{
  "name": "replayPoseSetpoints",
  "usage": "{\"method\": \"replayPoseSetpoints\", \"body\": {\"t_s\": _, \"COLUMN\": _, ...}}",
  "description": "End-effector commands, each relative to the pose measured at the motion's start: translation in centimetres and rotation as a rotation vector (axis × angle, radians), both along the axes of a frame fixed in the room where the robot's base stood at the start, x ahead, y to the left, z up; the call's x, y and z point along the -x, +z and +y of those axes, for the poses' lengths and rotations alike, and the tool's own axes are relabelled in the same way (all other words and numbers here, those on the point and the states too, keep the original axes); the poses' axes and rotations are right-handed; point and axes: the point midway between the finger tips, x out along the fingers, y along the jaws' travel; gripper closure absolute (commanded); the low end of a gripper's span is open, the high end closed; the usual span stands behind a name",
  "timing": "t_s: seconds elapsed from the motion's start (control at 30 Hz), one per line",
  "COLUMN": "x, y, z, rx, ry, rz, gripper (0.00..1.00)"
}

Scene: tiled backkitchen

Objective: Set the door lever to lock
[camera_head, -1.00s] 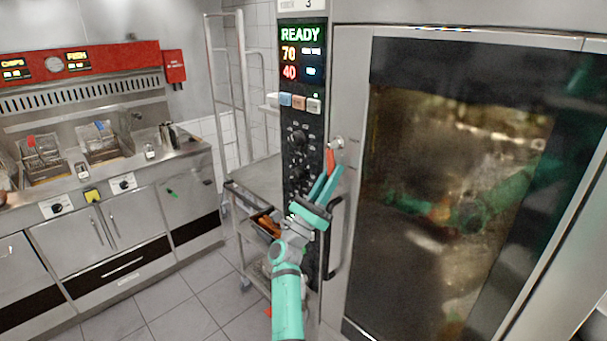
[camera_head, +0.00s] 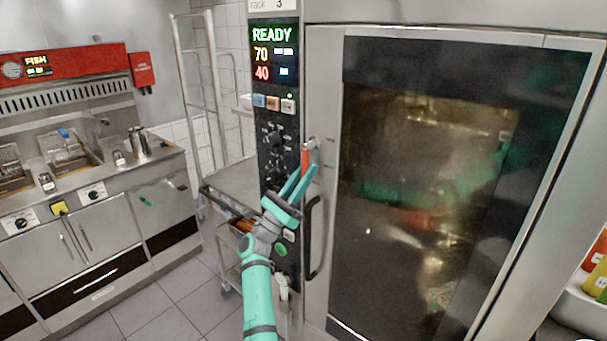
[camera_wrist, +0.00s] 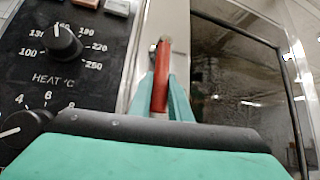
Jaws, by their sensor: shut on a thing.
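The door lever (camera_head: 306,158) is a red handle on a metal pivot at the left edge of the oven door (camera_head: 430,200). In the head view it hangs down from its pivot, close to upright. In the wrist view the red lever (camera_wrist: 161,75) stands between the teal fingers, its metal pivot at the top. My gripper (camera_head: 304,174) is shut on the lower part of the red lever.
The control panel (camera_head: 275,130) with knobs and a lit display is just left of the lever. A black door handle (camera_head: 313,240) curves below it. A metal trolley (camera_head: 232,180) stands left of the oven. Fryers (camera_head: 75,165) line the left wall.

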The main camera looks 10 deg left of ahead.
Motion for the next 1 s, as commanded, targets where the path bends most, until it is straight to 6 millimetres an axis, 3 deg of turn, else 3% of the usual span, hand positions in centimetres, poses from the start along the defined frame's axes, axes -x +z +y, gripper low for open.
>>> {"method": "replayPoseSetpoints", "body": {"t_s": 0.03, "x": -0.1, "y": 0.3, "z": 0.1, "rx": 0.000, "ry": 0.004, "rz": -0.002, "gripper": 0.78}}
{"method": "replayPoseSetpoints", "body": {"t_s": 0.1, "x": -0.1, "y": 0.3, "z": 0.1, "rx": 0.000, "ry": 0.004, "rz": -0.002, "gripper": 0.64}}
{"method": "replayPoseSetpoints", "body": {"t_s": 0.47, "x": 0.2, "y": -0.1, "z": 0.3, "rx": 0.000, "ry": 0.004, "rz": 0.000, "gripper": 0.64}}
{"method": "replayPoseSetpoints", "body": {"t_s": 1.0, "x": 5.0, "y": -6.2, "z": 4.2, "rx": 0.001, "ry": 0.005, "rz": 0.000, "gripper": 0.64}}
